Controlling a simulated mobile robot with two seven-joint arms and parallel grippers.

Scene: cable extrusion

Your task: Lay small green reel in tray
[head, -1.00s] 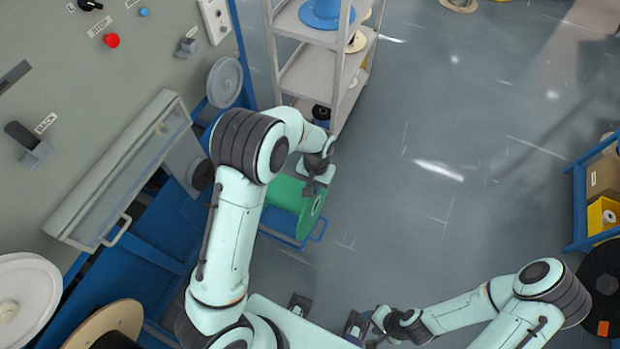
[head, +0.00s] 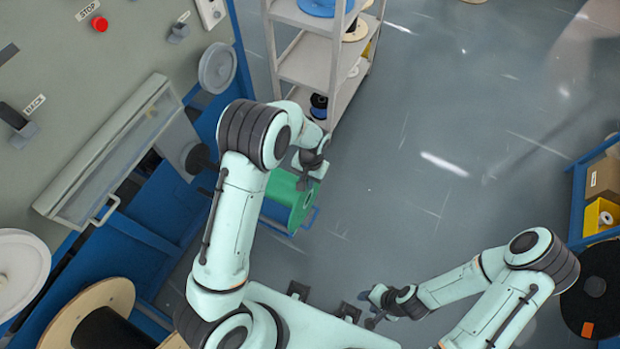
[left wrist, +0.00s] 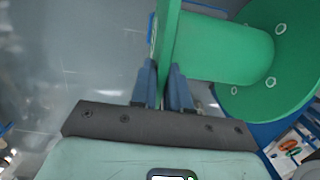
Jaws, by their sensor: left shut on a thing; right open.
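The green reel (head: 283,202) is below my left forearm, left of the middle in the head view. My left gripper (head: 304,182) is shut on its flange. In the left wrist view the reel (left wrist: 225,50) shows its barrel and far flange, with the near flange edge between the two fingers (left wrist: 164,78). Blue metal with a thin handle (head: 311,218) shows at the reel's lower side; I cannot tell whether this is the tray or whether the reel touches it. My right gripper (head: 371,307) is open and empty near my base.
A grey shelf rack (head: 312,68) with reels stands beyond my left gripper. A machine panel (head: 95,100) and blue frame (head: 150,228) fill the left. A wooden reel (head: 121,291) is at lower left. The floor (head: 450,130) is clear in the middle. A blue rack (head: 578,200) stands right.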

